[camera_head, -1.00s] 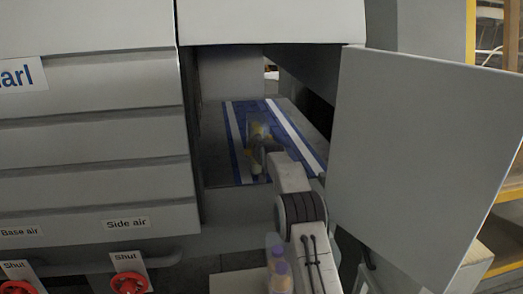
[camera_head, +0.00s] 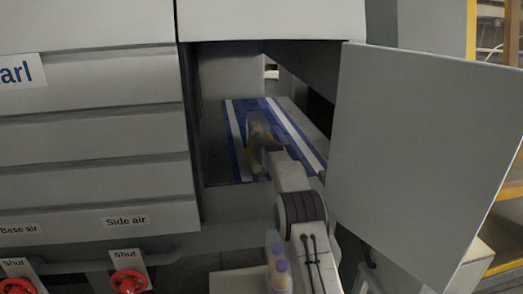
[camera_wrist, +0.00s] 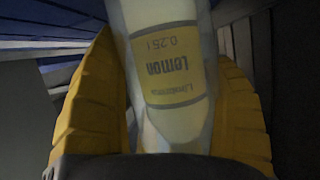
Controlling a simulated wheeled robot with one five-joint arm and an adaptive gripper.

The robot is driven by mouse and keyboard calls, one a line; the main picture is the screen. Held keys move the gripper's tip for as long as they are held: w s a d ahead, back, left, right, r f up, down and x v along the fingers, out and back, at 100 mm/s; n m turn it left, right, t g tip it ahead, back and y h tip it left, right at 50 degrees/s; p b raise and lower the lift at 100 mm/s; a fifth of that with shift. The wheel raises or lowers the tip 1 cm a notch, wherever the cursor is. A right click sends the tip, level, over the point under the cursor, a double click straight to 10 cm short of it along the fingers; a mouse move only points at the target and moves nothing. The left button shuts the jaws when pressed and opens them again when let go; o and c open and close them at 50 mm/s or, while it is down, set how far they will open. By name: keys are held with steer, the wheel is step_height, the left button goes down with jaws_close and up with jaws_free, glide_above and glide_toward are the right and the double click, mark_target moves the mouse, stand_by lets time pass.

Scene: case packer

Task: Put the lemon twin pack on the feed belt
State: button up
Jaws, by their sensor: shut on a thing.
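My gripper (camera_head: 262,142) is inside the machine opening, over the blue feed belt (camera_head: 248,115) with its white stripes. In the wrist view its yellow fingers (camera_wrist: 165,110) stand on both sides of a clear bottle with a yellow label reading "Lemon 0.25 l", part of the lemon pack (camera_wrist: 170,60). The fingers are shut on it.
An open grey door panel (camera_head: 425,160) stands right of the opening. The machine's grey side wall (camera_head: 95,150) bounds it on the left. Purple-capped bottles (camera_head: 279,270) stand low, beside my arm. Red valve handles (camera_head: 128,283) sit at the lower left.

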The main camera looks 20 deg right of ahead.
steer(key=o, duration=1.1)
steer(key=shift+o, duration=0.4)
steer(key=shift+f, duration=0.35)
steer(key=shift+s+a+r, duration=0.1)
steer(key=shift+s+r, duration=0.3)
steer(key=shift+s, duration=0.05)
steer(key=v, duration=1.1)
